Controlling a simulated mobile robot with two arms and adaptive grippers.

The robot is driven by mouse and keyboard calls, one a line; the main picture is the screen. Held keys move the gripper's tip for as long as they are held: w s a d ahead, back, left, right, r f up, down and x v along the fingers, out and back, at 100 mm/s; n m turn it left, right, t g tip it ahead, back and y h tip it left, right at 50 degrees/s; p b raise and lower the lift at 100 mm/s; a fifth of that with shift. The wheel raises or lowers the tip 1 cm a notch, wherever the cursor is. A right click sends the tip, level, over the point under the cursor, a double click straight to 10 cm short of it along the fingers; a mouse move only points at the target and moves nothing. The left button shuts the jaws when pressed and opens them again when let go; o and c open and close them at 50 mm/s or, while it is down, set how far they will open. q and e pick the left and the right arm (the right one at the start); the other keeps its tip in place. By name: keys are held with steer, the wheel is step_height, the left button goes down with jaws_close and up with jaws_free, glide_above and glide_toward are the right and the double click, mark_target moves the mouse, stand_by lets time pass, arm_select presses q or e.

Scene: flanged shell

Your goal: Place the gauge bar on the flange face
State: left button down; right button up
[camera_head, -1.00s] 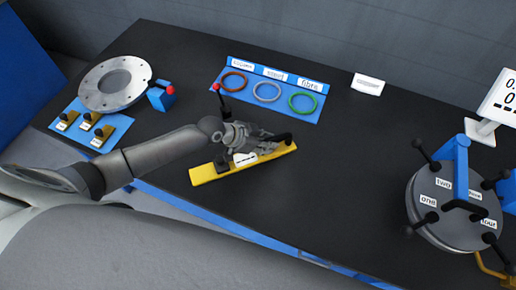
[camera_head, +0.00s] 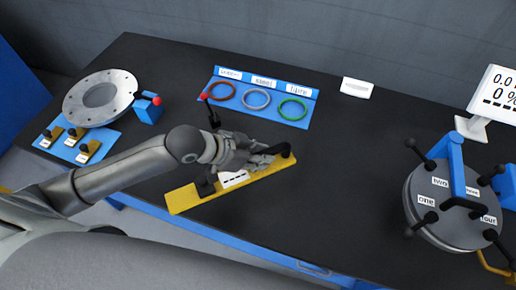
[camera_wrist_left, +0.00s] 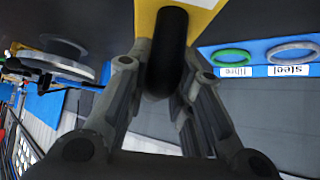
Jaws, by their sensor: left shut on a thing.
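The gauge bar (camera_head: 187,199) is a long yellow bar with a black handle and a white label. My left gripper (camera_head: 260,160) is shut on its handle, which shows between the fingers in the left wrist view (camera_wrist_left: 168,55). The bar slants near the table's front edge; whether it is clear of the table is hard to tell. A flat grey ring-shaped flange (camera_head: 125,91) lies at the far left. A round grey shell with a labelled top face (camera_head: 452,225) stands at the right, with black knobs and a blue bracket. My right gripper is not in view.
A blue board (camera_head: 262,79) with three coloured rings lies at the back. A blue block (camera_head: 150,110) and a blue plate (camera_head: 84,150) with small yellow pieces sit by the flange. A display (camera_head: 494,95) stands back right. The table between bar and shell is clear.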

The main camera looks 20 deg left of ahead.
arm_select(q)
steer(key=s+d+r, duration=0.2)
steer(key=s, duration=0.3)
steer(key=shift+r+b, duration=0.4)
steer(key=shift+b, duration=0.05)
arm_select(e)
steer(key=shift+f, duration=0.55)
arm_select(q)
steer(key=w+a+r+n+t+y+b, duration=0.1)
steer(key=w+a+r+n+t+y, duration=0.1)
steer(key=w+a+r+n+y, duration=0.4)
steer(key=shift+w+a+r+n+t+y, duration=0.35)
steer(key=shift+w+a+r+n, duration=0.2)
steer(key=shift+a+r+n, duration=1)
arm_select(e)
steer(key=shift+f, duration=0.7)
arm_select(q)
steer(key=shift+f, duration=0.3)
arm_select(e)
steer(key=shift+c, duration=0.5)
